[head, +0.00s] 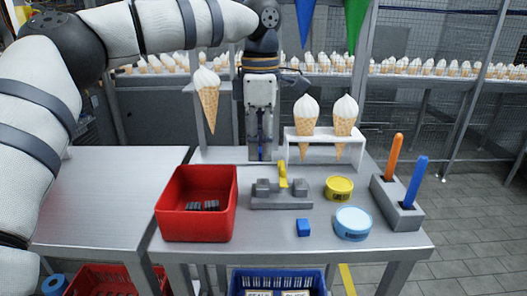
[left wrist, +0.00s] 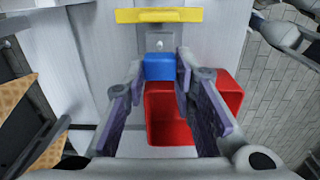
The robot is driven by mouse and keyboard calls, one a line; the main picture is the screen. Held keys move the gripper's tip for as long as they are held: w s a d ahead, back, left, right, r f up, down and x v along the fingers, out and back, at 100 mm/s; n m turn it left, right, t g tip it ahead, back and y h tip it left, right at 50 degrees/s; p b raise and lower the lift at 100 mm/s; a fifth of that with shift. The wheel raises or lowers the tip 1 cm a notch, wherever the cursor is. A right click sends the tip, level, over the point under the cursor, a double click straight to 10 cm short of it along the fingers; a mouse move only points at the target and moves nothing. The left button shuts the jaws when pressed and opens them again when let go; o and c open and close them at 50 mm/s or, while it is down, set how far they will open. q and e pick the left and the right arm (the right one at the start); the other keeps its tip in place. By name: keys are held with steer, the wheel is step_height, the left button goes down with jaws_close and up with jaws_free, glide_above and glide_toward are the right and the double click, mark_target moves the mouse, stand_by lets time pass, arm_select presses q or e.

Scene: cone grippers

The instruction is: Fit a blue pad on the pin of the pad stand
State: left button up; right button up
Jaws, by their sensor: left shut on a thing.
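My left gripper (head: 261,152) hangs fingers-down at the back of the table, behind the grey stand. The grey pad stand (head: 281,202) has two raised blocks and an upright yellow part (head: 283,175). A yellow bar (left wrist: 160,15) and a grey piece with a small pale stud show beyond the pad in the left wrist view. My right gripper is out of view.
A red bin (head: 165,215) with dark pieces stands left of the stand. A yellow tin (head: 339,188), a light blue tin (head: 353,223) and a grey holder (head: 404,216) with two sticks stand to the right. Ice cream cones (head: 306,120) stand in a white rack behind.

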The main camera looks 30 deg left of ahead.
mark_target(261, 184)
arm_select(q)
steer(key=shift+w+a, duration=0.15)
steer(key=shift+w, duration=0.1)
steer(key=shift+s+d+r, duration=0.15)
steer(key=shift+s+d, duration=0.05)
steer(key=shift+s, duration=0.1)
steer(key=shift+f, duration=1.8)
steer(key=shift+f, duration=1.45)
stand_by(0.5)
steer(key=o, duration=1.2)
